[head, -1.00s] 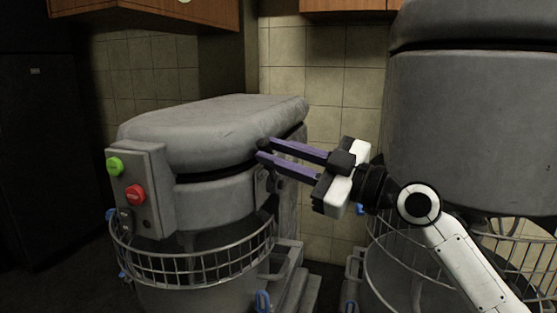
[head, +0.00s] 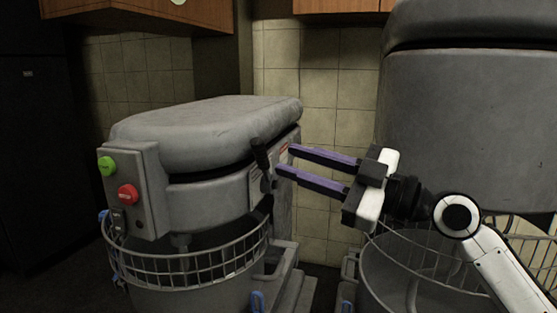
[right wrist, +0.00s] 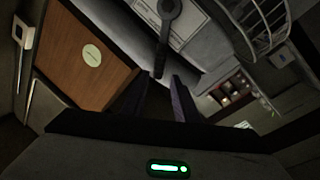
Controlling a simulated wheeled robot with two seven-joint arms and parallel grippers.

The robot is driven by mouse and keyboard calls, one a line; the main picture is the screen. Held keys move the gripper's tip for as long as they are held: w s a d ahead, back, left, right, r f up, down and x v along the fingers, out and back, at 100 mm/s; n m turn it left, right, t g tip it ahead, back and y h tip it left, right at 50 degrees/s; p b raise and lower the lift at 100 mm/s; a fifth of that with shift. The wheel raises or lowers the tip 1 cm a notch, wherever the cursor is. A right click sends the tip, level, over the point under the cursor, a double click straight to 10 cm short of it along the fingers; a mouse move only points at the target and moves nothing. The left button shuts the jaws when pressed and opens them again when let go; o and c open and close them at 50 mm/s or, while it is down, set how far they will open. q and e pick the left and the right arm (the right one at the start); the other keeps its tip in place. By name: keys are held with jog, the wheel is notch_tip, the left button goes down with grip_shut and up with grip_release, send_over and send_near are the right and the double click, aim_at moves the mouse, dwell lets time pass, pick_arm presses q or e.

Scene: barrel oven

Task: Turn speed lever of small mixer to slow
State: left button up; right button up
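The small mixer (head: 205,135) is a grey machine with a rounded head and a wire bowl guard. Its speed lever (head: 260,155) is on the right side of the head, with a black handle pointing up and leaning slightly left. In the right wrist view the lever (right wrist: 163,45) reaches toward the space between my fingers. My right gripper (head: 285,161) is open and empty, its two purple-sided fingers just right of the lever. A small gap shows between the fingertips and the lever in the head view. My left gripper is not in view.
A larger grey mixer (head: 470,120) with its own wire guard stands at the right, close behind my right arm. A green button (head: 107,165) and a red button (head: 128,194) are on the small mixer's front panel. Wooden cabinets (head: 140,12) hang above.

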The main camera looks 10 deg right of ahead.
pick_arm(q)
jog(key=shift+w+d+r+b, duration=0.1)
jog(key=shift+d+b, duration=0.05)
jog(key=shift+b, duration=0.25)
pick_arm(e)
jog(key=v, duration=0.4)
jog(key=shift+s+d, duration=0.25)
jog(key=shift+f, duration=0.1)
